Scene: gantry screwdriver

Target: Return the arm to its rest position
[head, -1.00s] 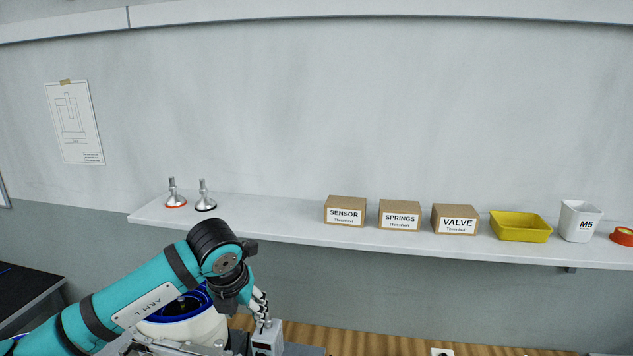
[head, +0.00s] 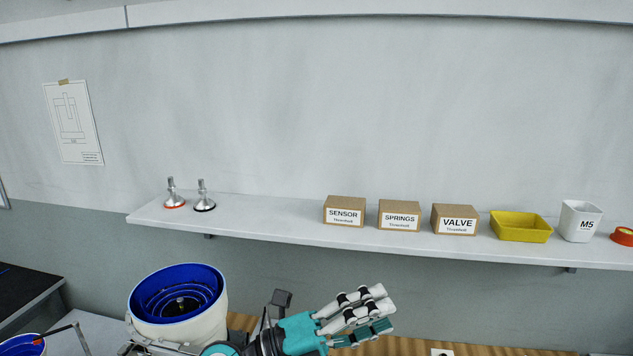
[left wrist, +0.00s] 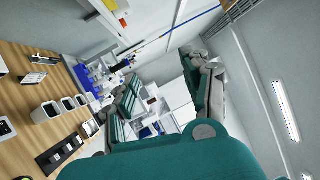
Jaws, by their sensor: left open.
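My left gripper (head: 372,312) shows low in the middle of the head view, with its pale jointed fingers pointing right. The fingers are open and nothing is seen between them. It is in front of a wooden surface, below the shelf and clear of it. My right gripper is not in the head view.
A white bowl feeder with a blue inside (head: 180,292) stands left of the gripper. The wall shelf (head: 270,220) holds cartons, a yellow bin (head: 520,227) and a white M5 cup (head: 580,221). The left wrist view shows a wooden bench (left wrist: 40,88) with several small bins.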

